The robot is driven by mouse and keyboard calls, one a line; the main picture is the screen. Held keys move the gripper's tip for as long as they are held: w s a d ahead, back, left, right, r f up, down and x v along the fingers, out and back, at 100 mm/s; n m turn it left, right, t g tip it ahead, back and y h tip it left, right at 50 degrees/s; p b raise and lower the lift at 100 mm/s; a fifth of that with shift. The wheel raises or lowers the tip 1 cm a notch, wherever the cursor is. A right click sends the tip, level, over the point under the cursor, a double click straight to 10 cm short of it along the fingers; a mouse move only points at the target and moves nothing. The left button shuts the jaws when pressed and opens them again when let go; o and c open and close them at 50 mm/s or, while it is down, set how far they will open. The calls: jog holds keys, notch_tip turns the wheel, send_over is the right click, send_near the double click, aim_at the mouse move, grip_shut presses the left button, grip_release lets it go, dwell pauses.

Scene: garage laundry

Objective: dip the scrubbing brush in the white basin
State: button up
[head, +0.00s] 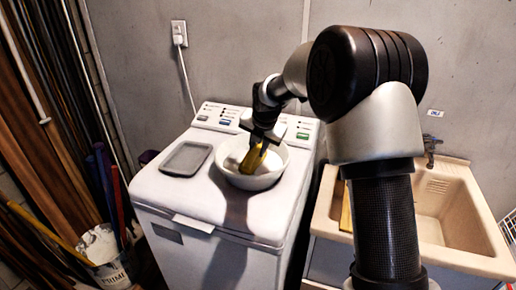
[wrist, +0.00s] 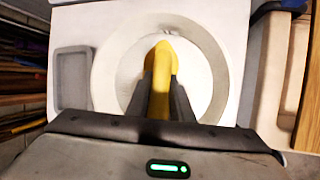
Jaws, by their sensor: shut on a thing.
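The white basin (head: 262,180) stands on top of the white washing machine, and its round rim fills the middle of the wrist view (wrist: 102,75). My gripper (head: 262,140) points down over the basin. It is shut on the yellow scrubbing brush (head: 254,158), which lies between the two dark fingers in the wrist view (wrist: 161,70). The brush is tilted, and its lower part appears within the basin's rim. I cannot tell whether it touches the basin's bottom. Bristles are hidden from both views.
A grey shallow tray (head: 186,158) lies on the washing machine (head: 190,205), left of the basin. A beige sink (head: 455,200) with a tap is on the right. Poles, planks and a bucket (head: 110,272) stand at the left. A grey wall is behind.

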jog(key=shift+r, duration=0.1)
notch_tip(320, 180, up, 11)
jog(key=p, duration=0.8)
